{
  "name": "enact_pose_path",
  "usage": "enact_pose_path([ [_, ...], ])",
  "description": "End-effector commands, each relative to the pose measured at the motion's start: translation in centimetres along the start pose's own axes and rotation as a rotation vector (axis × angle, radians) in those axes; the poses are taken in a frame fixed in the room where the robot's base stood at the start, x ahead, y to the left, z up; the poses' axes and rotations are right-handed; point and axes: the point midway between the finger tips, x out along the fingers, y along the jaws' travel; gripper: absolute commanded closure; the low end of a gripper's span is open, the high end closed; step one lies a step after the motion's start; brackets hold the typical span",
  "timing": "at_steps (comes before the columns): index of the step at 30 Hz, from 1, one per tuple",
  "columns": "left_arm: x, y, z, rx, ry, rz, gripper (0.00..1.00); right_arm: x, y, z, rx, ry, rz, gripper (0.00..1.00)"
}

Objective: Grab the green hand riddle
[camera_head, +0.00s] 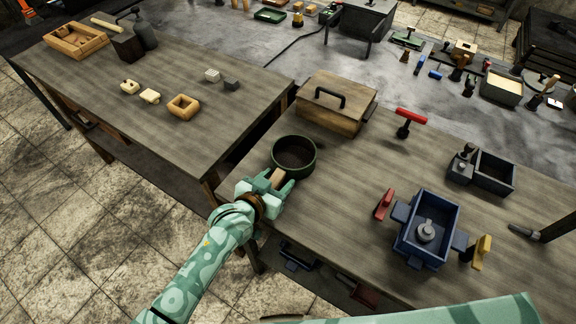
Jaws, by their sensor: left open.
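The green hand riddle (294,156) is a round, dark green sieve with a tall rim. It lies near the left edge of the right wooden table. A short wooden piece (278,178), which looks like its handle, sticks out from the near side of the rim. My left gripper (274,183) is open at this near side, with its fingers around the wooden piece. I cannot tell whether a finger touches it. My right gripper is out of view; only part of my right arm shows at the bottom.
A wooden box with a black handle (336,102) stands just behind the riddle. The left table (215,135) holds small tan pieces.

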Motion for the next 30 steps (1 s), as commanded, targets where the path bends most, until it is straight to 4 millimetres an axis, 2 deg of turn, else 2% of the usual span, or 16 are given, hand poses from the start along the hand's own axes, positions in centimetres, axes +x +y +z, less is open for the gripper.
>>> enact_pose_path([
  [5, 0.0, 0.0, -0.1, 0.000, 0.000, 0.000, 0.47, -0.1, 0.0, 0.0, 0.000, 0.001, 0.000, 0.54],
  [9, -0.1, 0.0, -0.1, 0.000, 0.000, 0.000, 0.86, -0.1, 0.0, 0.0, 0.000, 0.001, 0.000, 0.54],
  [11, -0.1, 0.0, -0.1, 0.000, 0.000, 0.000, 1.00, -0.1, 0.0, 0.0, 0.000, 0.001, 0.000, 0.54],
  [22, -0.3, 0.0, -0.7, 0.000, 0.003, 0.000, 1.00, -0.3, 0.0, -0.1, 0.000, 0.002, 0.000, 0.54],
  [28, -1.4, 0.0, -3.5, 0.000, 0.005, 0.000, 1.00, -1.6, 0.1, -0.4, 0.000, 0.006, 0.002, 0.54],
  [30, -2.9, 1.0, -4.5, -0.003, 0.005, 0.003, 1.00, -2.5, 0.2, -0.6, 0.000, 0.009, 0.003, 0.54],
])
